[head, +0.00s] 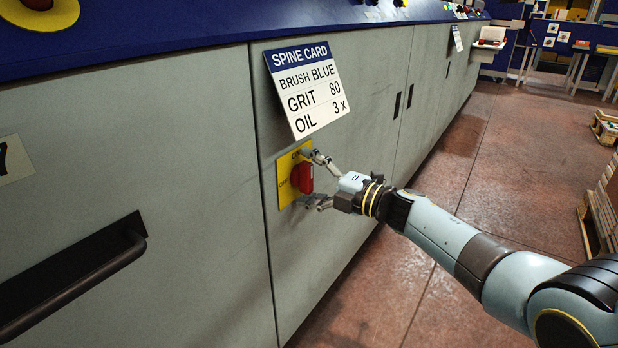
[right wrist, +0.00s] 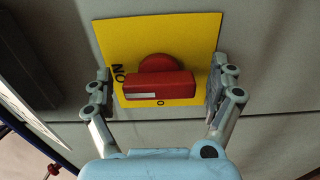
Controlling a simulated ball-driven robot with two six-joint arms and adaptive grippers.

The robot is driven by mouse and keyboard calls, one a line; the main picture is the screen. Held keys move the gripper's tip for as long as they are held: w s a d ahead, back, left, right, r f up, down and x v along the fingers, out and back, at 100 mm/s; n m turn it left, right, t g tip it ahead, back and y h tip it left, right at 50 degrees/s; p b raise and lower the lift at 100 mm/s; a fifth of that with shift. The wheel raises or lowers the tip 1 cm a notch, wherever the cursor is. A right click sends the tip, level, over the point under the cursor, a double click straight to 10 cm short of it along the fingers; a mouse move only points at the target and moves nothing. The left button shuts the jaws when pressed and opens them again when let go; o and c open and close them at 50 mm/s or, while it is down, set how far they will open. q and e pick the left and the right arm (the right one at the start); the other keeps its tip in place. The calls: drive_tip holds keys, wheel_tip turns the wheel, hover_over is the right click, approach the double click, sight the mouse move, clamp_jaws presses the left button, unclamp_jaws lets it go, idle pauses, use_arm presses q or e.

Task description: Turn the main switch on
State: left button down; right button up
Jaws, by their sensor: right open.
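The main switch is a red rotary handle (head: 302,178) on a yellow plate (head: 284,192) on the grey cabinet front. My right gripper (head: 312,177) is open in front of the plate, one finger above the handle and one below it. In the right wrist view the handle (right wrist: 160,84) lies crosswise between the two spread fingers, with visible gaps on both sides. That view shows the yellow plate (right wrist: 190,32) with "ON" at the left and an "O" mark at the bottom. The handle has a white stripe near its left end. My left gripper is out of view.
A "SPINE CARD" sign (head: 308,90) hangs just above the switch. A dark bar handle (head: 80,278) sticks out from the cabinet at the lower left. Wooden pallets (head: 600,205) lie at the far right. The reddish floor (head: 480,180) beside the cabinet is mostly clear.

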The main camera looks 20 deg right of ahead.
drive_tip(key=v, duration=1.2)
drive_tip(key=s+d+f+m+g+h+p, duration=0.2)
drive_tip(key=s+f+m+h+p, duration=0.45)
drive_tip(key=s+f, duration=0.65)
drive_tip(key=s+d+f+m+g+h+p, duration=0.25)
drive_tip(key=s+f+m, duration=0.8)
drive_tip(key=s, duration=0.55)
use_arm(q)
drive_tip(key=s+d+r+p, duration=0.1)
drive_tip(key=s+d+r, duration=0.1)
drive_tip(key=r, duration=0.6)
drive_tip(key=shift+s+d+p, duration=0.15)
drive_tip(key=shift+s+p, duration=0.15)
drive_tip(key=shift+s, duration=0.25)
use_arm(e)
drive_tip(key=s+f+m+g+h, duration=0.1)
drive_tip(key=s+f+m+g, duration=0.1)
drive_tip(key=s, duration=0.7)
drive_tip(key=s+f+m+g+h, duration=0.1)
drive_tip(key=s+f+m+g, duration=0.2)
drive_tip(key=s, duration=0.7)
drive_tip(key=s+f+m+g+h, duration=0.1)
drive_tip(key=s+f+m+g, duration=0.2)
drive_tip(key=s, duration=0.6)
drive_tip(key=shift+s+f+g, duration=0.25)
drive_tip(key=shift+f+g, duration=0.4)
drive_tip(key=shift+f, duration=0.1)
